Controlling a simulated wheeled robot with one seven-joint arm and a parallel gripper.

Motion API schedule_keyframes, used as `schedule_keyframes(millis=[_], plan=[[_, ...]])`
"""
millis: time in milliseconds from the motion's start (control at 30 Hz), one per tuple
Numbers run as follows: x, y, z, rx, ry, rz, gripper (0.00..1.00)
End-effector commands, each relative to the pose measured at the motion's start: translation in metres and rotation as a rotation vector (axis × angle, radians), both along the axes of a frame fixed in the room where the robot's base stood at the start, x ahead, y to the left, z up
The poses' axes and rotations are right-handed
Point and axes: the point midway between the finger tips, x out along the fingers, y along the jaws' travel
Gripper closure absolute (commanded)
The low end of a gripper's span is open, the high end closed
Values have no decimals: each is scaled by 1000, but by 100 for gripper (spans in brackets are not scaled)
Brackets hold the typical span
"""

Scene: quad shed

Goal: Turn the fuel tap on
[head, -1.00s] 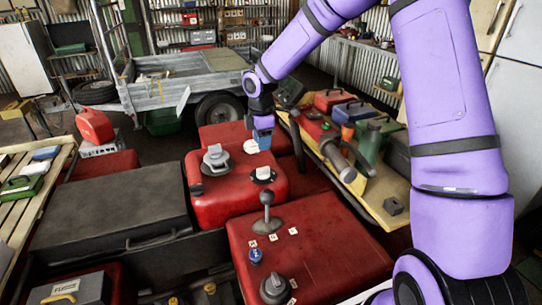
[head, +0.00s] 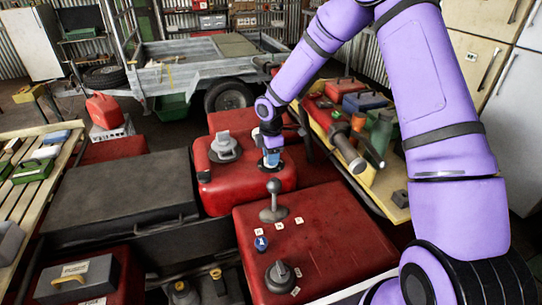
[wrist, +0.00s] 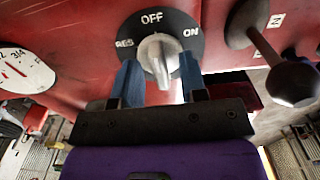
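The fuel tap is a round black plate (wrist: 190,50) marked RES, OFF and ON, with a pale grey knob (wrist: 157,52) at its middle. In the wrist view the knob's narrow grip lies below OFF, and its far end points toward the camera. My gripper (wrist: 158,75) is open, its two blue fingers on either side of the knob with visible gaps. In the head view my gripper (head: 271,160) is down at the right part of the red tank (head: 222,197) and covers most of the tap.
A grey filler cap (head: 224,147) sits left of my gripper. A ball-topped lever (head: 273,206) stands in front, close to the right in the wrist view (wrist: 270,60). A fuel gauge (wrist: 22,72) is at the wrist view's left. A cluttered bench (head: 370,180) stands at right.

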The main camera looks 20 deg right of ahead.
Motion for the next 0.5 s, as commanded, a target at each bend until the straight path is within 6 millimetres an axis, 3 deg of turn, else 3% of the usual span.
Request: schedule_keyframes(millis=[300,467,500], plan=[[0,0,-2,0,0,0,61],[0,0,-2,0,0,0,97],[0,0,-2,0,0,0,100]])
